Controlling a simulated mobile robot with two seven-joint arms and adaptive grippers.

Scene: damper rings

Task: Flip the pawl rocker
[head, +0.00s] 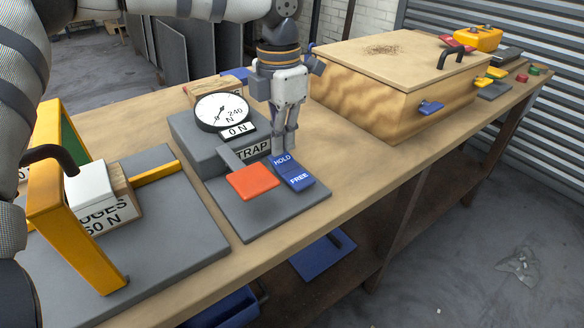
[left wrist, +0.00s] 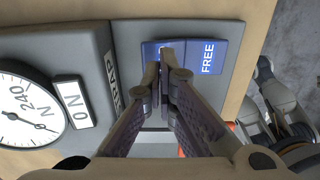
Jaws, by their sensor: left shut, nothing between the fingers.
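The blue pawl rocker (head: 298,180) carries the words HOLD and FREE and sits on the grey base of the strap gauge unit. In the left wrist view the rocker (left wrist: 208,57) shows FREE clearly, and my fingers hide much of its other half. My left gripper (head: 284,151) points down at the HOLD end, its fingers shut and empty. In the left wrist view the fingertips (left wrist: 167,62) overlap the rocker; I cannot tell whether they touch it. A grey part with an orange band at the right edge of the left wrist view looks like my right gripper (left wrist: 278,110).
A dial gauge (head: 221,112) reading 0 N stands behind an orange-red plate (head: 252,181). A yellow frame (head: 75,215) on a grey base is at left. A wooden box (head: 395,85) stands at the back right. The bench (head: 350,165) is clear right of the rocker.

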